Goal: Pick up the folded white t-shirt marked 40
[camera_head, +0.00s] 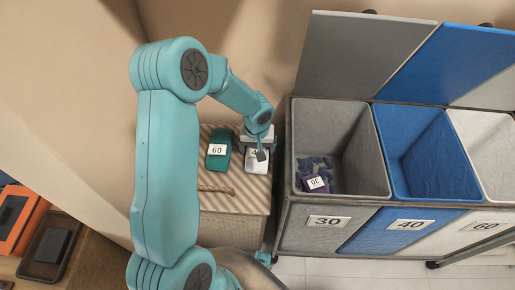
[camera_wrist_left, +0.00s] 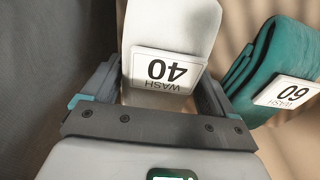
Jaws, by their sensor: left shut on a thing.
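The folded white t-shirt (camera_head: 257,166) lies on the striped top of the hamper, partly hidden by my left gripper (camera_head: 260,150) above it. In the left wrist view the white t-shirt (camera_wrist_left: 170,25) carries a label reading WASH 40 and lies between the two fingers of my left gripper (camera_wrist_left: 158,95), which is shut on it. My right gripper does not show.
A folded teal garment marked 60 (camera_head: 217,148) lies just left of the white one. To the right stands a sorter with a grey bin 30 (camera_head: 326,221) holding a purple garment (camera_head: 314,183), a blue bin 40 (camera_head: 410,224) and a white bin 60 (camera_head: 485,226).

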